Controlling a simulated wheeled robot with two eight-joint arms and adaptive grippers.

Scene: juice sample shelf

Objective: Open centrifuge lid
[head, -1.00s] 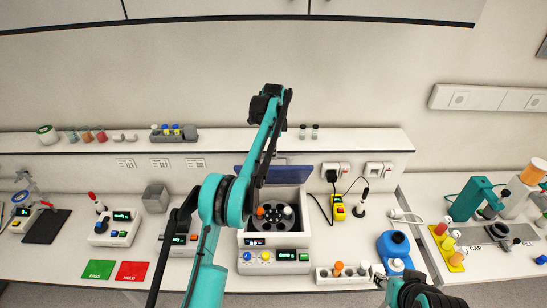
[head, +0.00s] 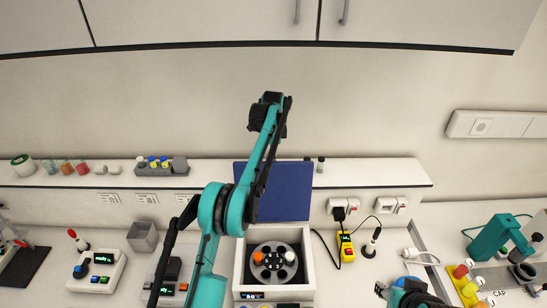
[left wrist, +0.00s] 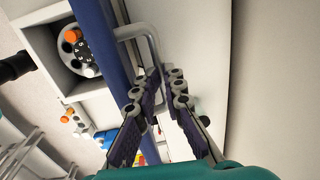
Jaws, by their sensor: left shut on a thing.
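The blue centrifuge lid (head: 286,192) stands raised at the back of the white centrifuge (head: 308,272), its inner face toward me in the head view. The round rotor (head: 274,246), with an orange and a white cap, lies uncovered. In the left wrist view the lid (left wrist: 99,20) is a blue slab seen nearly edge-on, with a grey bar handle (left wrist: 147,38) on its outer side. My left gripper (left wrist: 163,76) is shut on this handle; the exact contact is partly hidden by the fingers. In the head view its fingers are hard to make out.
A wall shelf (head: 380,172) runs behind the lid, with small vials on it. A yellow device (head: 346,246) with a black cable stands right of the centrifuge. A grey open box (head: 142,237) and a small instrument (head: 96,271) are to the left. Cabinets (head: 200,20) hang above.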

